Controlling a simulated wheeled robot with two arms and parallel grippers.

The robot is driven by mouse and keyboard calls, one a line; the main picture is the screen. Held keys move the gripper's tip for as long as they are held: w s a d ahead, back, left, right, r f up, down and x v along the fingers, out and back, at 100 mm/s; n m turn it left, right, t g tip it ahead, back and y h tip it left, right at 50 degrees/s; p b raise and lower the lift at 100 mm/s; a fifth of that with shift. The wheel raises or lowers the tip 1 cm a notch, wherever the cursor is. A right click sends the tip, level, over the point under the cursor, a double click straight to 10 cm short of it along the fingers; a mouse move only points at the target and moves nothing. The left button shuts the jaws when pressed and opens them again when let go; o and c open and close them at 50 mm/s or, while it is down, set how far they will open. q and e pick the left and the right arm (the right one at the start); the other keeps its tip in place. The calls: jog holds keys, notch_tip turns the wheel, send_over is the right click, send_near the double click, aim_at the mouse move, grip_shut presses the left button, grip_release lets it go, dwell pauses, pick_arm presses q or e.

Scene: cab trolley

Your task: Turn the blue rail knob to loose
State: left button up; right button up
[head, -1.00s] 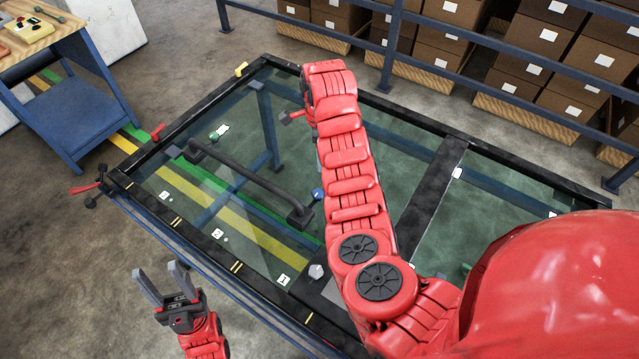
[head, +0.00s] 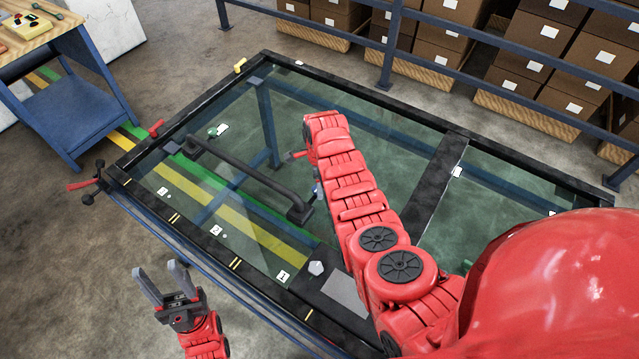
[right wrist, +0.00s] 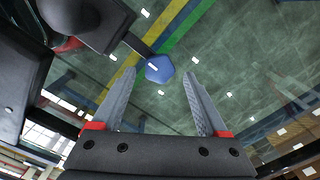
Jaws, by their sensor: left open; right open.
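The blue knob (head: 317,189) shows as a small patch beside my right arm, over the glass-topped frame (head: 440,190). In the right wrist view the blue knob (right wrist: 159,69) is a blue polygon with a pale mark, appearing between my right gripper's fingertips (right wrist: 158,76). The two fingers are spread apart and empty; I cannot tell how far the knob lies beyond the tips. In the head view the right gripper is mostly hidden by its arm. My left gripper (head: 163,285) is open and empty, off the frame's near left edge.
A black bar handle (head: 245,178) stands left of the blue knob. A green knob (head: 212,132) and a grey knob (head: 316,268) are also on the frame. A red-handled lever (head: 84,185) sticks out at the left corner. A blue workbench (head: 75,110) stands at upper left.

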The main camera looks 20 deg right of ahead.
jog(key=shift+f, duration=0.35)
jog(key=shift+c, duration=0.3)
grip_shut()
